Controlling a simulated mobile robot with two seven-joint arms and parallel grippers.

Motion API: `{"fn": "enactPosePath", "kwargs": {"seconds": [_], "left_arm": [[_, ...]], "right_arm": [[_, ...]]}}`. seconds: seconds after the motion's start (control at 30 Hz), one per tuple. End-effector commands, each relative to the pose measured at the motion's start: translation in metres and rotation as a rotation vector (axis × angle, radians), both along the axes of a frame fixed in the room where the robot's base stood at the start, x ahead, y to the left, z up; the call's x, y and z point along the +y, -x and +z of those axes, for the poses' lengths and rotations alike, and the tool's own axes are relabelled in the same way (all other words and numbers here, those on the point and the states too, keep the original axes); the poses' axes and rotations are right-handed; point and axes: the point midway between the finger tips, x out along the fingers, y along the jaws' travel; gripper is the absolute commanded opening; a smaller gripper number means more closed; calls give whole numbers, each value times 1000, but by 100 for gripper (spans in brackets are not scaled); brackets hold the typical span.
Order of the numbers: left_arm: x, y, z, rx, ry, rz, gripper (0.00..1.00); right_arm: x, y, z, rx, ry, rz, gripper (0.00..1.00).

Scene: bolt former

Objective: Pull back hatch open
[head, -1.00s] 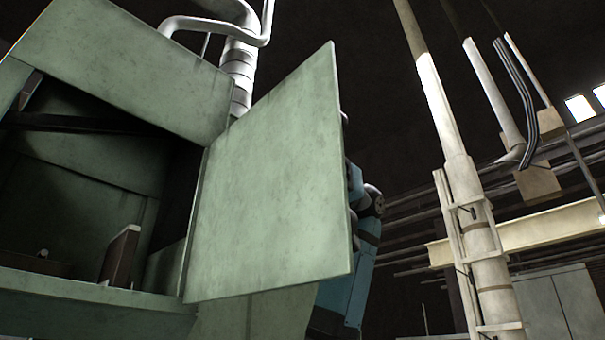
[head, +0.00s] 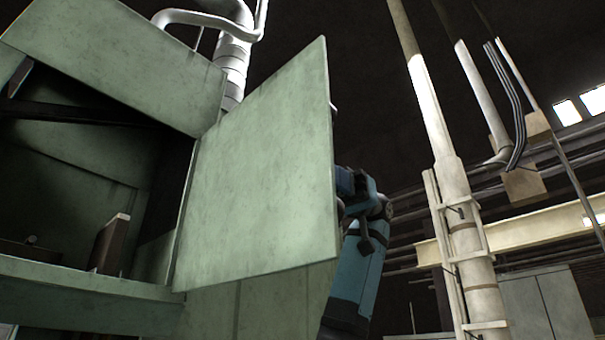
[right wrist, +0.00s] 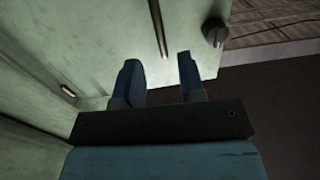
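The hatch (head: 258,165) is a flat green panel on the green machine. In the head view it stands swung out beside the dark opening, joined along its left edge. A bar handle (right wrist: 158,28) and a dark knob (right wrist: 214,32) show on a green panel in the right wrist view. My right gripper (right wrist: 157,72) is open, its two blue fingers apart and empty. The bar lies ahead of the gap between them; contact is not visible. In the head view my blue arm shows behind the hatch's right edge, its gripper hidden. My left gripper is not in view.
The machine's opening (head: 70,185) is at the left, with a brown block (head: 110,243) inside. A pale pole with a ladder (head: 462,220) and a yellowish beam (head: 520,231) stand to the right. Grey cabinets (head: 540,305) are at the lower right.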

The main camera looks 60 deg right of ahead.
Motion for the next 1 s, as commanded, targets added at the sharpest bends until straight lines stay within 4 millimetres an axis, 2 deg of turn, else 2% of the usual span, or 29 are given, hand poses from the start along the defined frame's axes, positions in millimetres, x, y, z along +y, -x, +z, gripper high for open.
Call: {"fn": "enactPosePath", "kwargs": {"seconds": [0.1, 0.33, 1.0], "left_arm": [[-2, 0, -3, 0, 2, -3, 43], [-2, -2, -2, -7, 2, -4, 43], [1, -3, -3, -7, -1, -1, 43]], "right_arm": [[-24, 5, -1, 1, -1, 0, 36], [-49, 10, 0, 1, -1, 0, 36], [-52, 11, 0, 1, 1, 0, 36]]}}
